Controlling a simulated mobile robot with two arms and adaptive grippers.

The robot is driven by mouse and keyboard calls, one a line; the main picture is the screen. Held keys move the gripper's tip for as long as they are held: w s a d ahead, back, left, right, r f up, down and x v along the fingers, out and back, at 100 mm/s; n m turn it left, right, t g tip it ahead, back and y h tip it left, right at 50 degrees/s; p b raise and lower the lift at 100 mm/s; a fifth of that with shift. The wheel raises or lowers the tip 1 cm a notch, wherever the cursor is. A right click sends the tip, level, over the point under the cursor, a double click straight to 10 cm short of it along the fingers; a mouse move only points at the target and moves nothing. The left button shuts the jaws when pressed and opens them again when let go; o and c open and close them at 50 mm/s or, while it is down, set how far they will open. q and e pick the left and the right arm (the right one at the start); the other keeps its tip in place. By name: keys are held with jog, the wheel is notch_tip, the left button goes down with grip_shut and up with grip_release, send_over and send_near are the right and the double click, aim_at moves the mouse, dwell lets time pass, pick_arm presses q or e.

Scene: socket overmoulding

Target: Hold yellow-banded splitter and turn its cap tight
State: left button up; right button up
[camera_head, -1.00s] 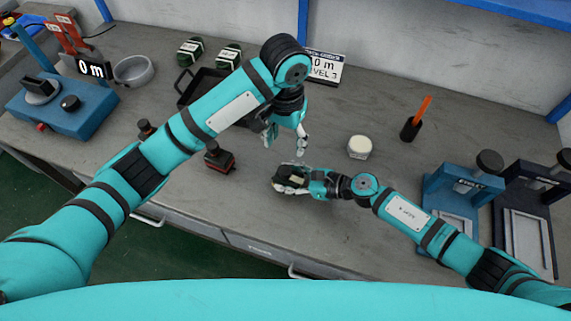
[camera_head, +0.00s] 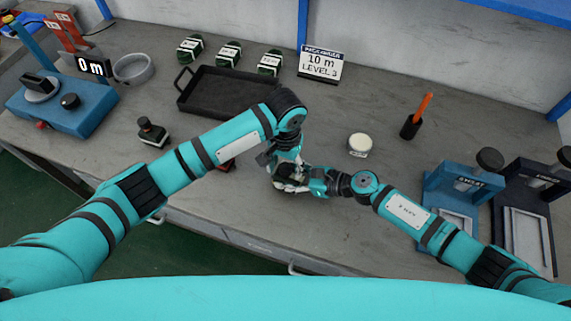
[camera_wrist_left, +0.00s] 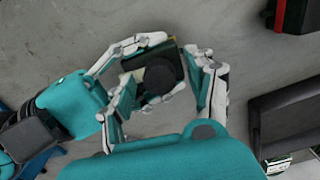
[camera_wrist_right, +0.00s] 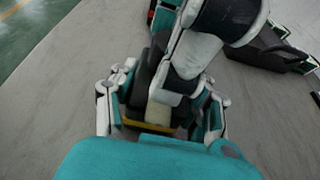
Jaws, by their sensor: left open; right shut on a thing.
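The yellow-banded splitter is a dark block with a round black cap (camera_wrist_left: 160,84), seen from above in the left wrist view. Its yellow band (camera_wrist_right: 150,127) shows in the right wrist view. My right gripper (camera_head: 298,183) is shut on the splitter body just above the table. My left gripper (camera_head: 284,168) is above it. In the left wrist view the left gripper's open fingers (camera_wrist_left: 168,92) stand on either side of the cap; whether they touch it I cannot tell. In the head view the splitter is mostly hidden by both hands.
A black tray (camera_head: 228,92) lies behind the left arm. A dark capped unit (camera_head: 152,132) stands left; a red-black one (camera_head: 226,167) is mostly hidden by that arm. A white round container (camera_head: 360,144), an orange-handled tool (camera_head: 411,125) and a blue press (camera_head: 450,190) stand right.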

pick_arm(q)
grip_shut()
jog(key=shift+m, duration=0.4)
grip_release()
jog(key=shift+r, duration=0.1)
